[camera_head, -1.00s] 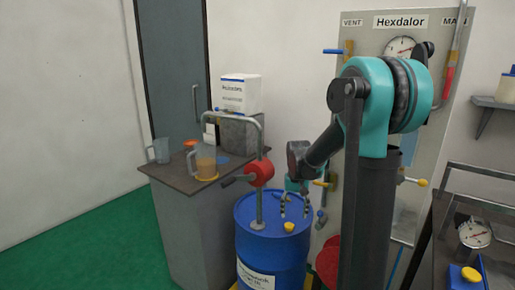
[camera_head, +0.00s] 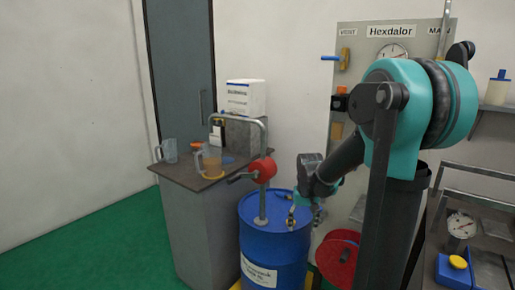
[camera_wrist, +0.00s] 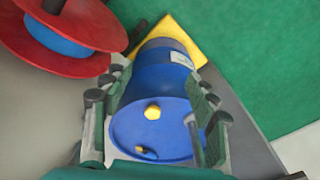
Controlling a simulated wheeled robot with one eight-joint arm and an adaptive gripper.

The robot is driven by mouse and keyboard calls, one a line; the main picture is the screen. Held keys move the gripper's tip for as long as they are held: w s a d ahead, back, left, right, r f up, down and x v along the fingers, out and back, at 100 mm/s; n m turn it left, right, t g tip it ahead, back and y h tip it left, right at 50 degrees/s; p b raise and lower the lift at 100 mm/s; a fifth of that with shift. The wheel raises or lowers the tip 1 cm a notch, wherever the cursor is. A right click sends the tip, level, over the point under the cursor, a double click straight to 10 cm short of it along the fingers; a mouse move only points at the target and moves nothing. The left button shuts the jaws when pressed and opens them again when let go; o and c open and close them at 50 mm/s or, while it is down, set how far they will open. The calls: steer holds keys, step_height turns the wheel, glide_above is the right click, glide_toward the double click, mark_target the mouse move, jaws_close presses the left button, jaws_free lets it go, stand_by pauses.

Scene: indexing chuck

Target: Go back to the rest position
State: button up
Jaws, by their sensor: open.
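My gripper (camera_head: 304,213) hangs at the right side of the blue drum's top (camera_head: 275,236) in the head view, at the end of my bent arm. In the wrist view my gripper (camera_wrist: 155,118) has its two fingers wide apart, with nothing held between them. The fingers look apart from the cap. A small blue and yellow fitting (camera_wrist: 146,153) shows nearer the lid's edge.
A red reel (camera_head: 338,259) stands right of the drum; it also shows in the wrist view (camera_wrist: 75,32). A pump with a red body (camera_head: 262,170) rises from the drum. A cabinet (camera_head: 190,225) with jugs stands left. The Hexdalor panel (camera_head: 348,95) is behind my arm.

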steer(key=s+d+f+t, duration=0.1)
steer(key=s+f, duration=0.1)
steer(key=s, duration=0.6)
steer(key=s+d+f+t, duration=0.1)
steer(key=s+f+t, duration=0.1)
steer(key=s, duration=0.6)
steer(key=shift+s+d+f+n, duration=0.2)
steer(key=shift+s+d+n, duration=0.1)
steer(key=shift+s+d, duration=0.1)
